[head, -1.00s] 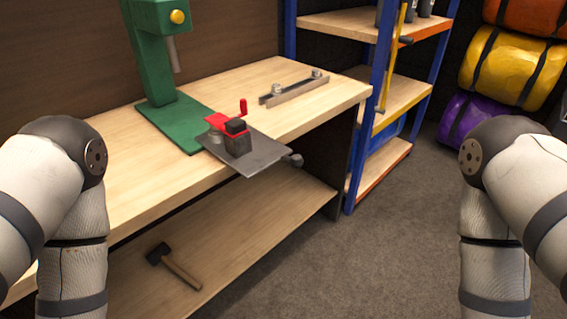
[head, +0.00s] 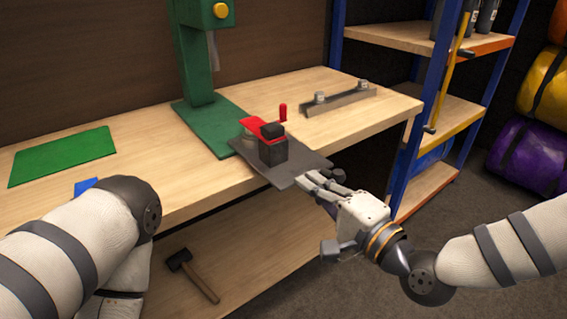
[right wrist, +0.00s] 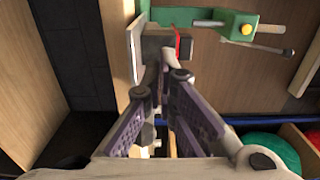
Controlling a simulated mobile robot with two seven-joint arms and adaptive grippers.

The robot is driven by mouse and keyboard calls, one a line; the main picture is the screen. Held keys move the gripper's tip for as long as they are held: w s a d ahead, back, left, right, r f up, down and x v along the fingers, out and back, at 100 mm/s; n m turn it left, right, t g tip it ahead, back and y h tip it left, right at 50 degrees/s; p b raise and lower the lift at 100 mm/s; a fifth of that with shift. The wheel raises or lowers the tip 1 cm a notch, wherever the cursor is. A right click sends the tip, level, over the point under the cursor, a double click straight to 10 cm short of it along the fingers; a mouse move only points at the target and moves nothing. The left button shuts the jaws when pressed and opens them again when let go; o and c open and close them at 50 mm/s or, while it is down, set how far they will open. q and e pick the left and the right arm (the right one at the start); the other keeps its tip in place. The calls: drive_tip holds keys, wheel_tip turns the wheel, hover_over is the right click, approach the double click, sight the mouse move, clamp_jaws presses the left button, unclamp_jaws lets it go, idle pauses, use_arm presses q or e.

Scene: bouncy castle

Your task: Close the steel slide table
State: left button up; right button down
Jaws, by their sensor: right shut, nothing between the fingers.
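The steel slide table (head: 292,172) is a flat grey plate that sticks out past the bench's front edge, in front of the green press (head: 203,110). A dark block with a red clamp (head: 272,145) stands on it. In the right wrist view the plate (right wrist: 134,48) appears edge-on beside the block. My right gripper (head: 306,180) is shut and empty, its fingertips at the plate's front right edge. I cannot tell whether they touch it. The fingertips (right wrist: 168,72) also show close to the block in the right wrist view. My left gripper is out of view; only my left arm shows.
A steel bar with two bolts (head: 338,102) lies on the bench (head: 140,185), and a green mat (head: 63,155) lies at left. A hammer (head: 193,275) lies on the lower shelf. A blue-framed shelf rack (head: 409,140) stands to the right. Carpet floor is open in front.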

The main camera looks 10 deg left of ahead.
sight(274, 156)
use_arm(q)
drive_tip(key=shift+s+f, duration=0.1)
use_arm(e)
drive_tip(key=x, duration=0.8)
drive_tip(key=shift+w+a+f, duration=0.15)
drive_tip(key=shift+w+a, duration=0.05)
